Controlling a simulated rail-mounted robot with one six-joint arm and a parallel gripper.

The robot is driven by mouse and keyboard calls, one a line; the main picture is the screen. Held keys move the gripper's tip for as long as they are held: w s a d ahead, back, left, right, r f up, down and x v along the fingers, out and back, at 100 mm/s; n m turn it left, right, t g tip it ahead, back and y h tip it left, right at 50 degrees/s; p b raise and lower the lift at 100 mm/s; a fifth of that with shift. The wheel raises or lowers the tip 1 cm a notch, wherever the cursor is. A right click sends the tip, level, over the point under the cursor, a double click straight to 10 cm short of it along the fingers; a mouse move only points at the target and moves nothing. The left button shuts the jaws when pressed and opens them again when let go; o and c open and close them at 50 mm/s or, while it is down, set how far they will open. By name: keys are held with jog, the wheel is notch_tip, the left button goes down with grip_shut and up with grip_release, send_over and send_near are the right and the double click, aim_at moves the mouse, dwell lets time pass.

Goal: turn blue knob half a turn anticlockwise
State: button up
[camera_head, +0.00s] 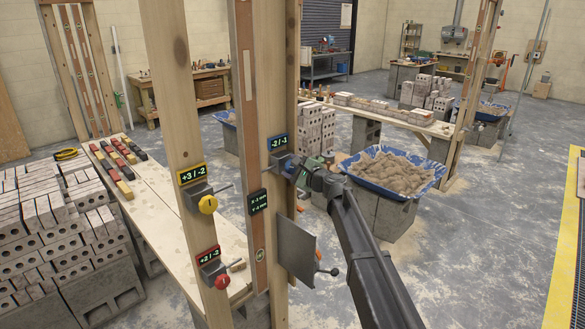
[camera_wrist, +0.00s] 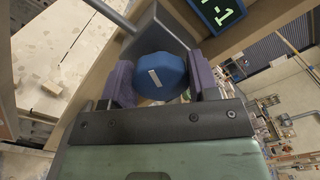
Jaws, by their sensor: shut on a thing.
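The blue knob (camera_wrist: 158,77) shows in the wrist view as a faceted blue cap with a short white mark on its face. It sits on a grey block fixed to the wooden post. My gripper (camera_wrist: 160,85) is shut on the knob, with one purple-grey finger on each side. In the head view my gripper (camera_head: 300,172) is at the knob's block on the post. The blue knob itself is mostly hidden there.
A yellow knob (camera_head: 208,204) and a red knob (camera_head: 222,281) sit on the left post. A grey plate (camera_head: 297,247) hangs below my gripper. A blue tub of mortar (camera_head: 394,172) stands on blocks to the right. Stacked bricks (camera_head: 50,215) stand at the left.

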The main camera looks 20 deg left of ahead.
jog(key=n, duration=0.6)
jog(key=shift+s+f, duration=0.1)
jog(key=n, duration=0.6)
jog(key=shift+f, duration=0.1)
jog(key=n, duration=0.5)
jog(key=shift+f, duration=0.1)
jog(key=n, duration=0.6)
jog(key=shift+d, duration=0.1)
jog(key=o, duration=0.9)
